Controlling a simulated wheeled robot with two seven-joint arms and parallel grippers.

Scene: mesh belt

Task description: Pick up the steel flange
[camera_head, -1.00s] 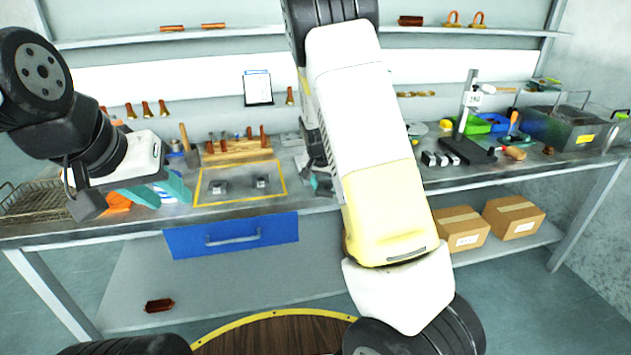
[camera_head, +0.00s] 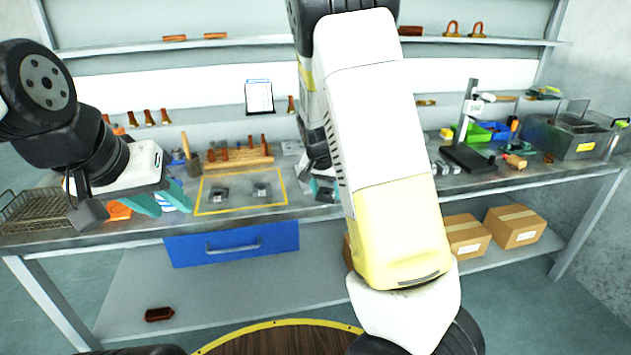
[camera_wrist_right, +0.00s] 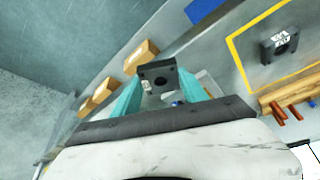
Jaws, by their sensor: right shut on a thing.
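A dark square steel flange (camera_wrist_right: 157,76) with a round hole and a small pale label sits between the teal fingers of my right gripper (camera_wrist_right: 160,90) in the right wrist view. The gripper is shut on it. In the head view my right arm hides most of this gripper (camera_head: 322,188), just right of the yellow-outlined area. Two similar flange-like blocks, a left one (camera_head: 217,194) and a right one (camera_head: 262,190), lie inside that outline; one also shows in the wrist view (camera_wrist_right: 278,44). My left gripper (camera_head: 160,200) is open above the bench's left part, its teal fingers apart.
A wooden rack (camera_head: 238,161) with copper-coloured pieces stands behind the outlined area. A wire basket (camera_head: 38,211) is at the far left. A black stand (camera_head: 468,155), coloured bins and a grey tub (camera_head: 570,138) are at the right. A blue drawer (camera_head: 232,243) hangs under the bench.

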